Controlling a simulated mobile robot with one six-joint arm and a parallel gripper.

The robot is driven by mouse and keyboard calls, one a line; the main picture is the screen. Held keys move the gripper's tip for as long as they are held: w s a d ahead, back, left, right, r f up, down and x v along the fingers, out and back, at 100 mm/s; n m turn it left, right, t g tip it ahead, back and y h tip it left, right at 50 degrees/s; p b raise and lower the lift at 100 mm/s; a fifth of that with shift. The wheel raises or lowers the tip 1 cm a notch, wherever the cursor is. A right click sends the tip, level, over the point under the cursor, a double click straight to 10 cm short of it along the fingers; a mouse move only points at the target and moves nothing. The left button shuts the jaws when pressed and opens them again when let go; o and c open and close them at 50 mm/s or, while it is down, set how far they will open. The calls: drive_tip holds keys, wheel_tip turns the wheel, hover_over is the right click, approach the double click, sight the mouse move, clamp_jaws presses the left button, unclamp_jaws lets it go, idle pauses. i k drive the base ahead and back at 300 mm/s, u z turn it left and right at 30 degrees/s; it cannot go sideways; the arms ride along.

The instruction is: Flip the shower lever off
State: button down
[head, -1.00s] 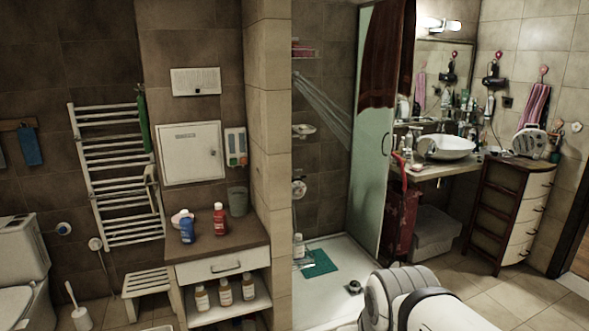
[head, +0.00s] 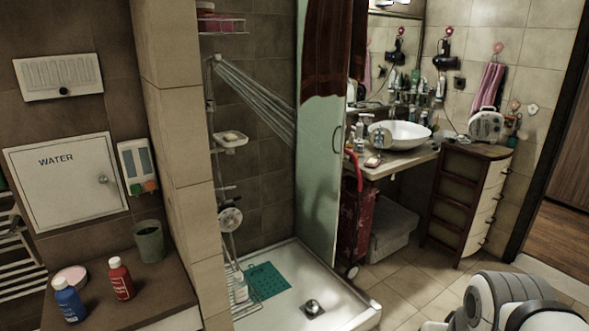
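The shower stall stands in the middle of the head view, behind a tiled pillar. A round pale shower control (head: 230,219) sits low on its left wall; its lever is too small to make out clearly. The shower head (head: 215,64) is high on the same wall. Water (head: 255,100) sprays from it down to the right, so the shower is running. Part of my arm shows at the bottom right, well away from the control. My gripper is not in view.
A glass panel (head: 319,190) closes the stall's right side. The tiled pillar (head: 184,150) and a counter (head: 135,290) with bottles stand at left. The white shower tray (head: 340,302) has a low raised edge. Tiled floor (head: 405,280) lies open in front of the cabinet (head: 459,205).

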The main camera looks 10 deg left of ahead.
sight(233, 187)
drive_tip(key=z, duration=0.05)
drive_tip(key=i, duration=1.45)
drive_tip(key=u, duration=0.75)
drive_tip(key=i, duration=0.6)
drive_tip(key=u, duration=0.3)
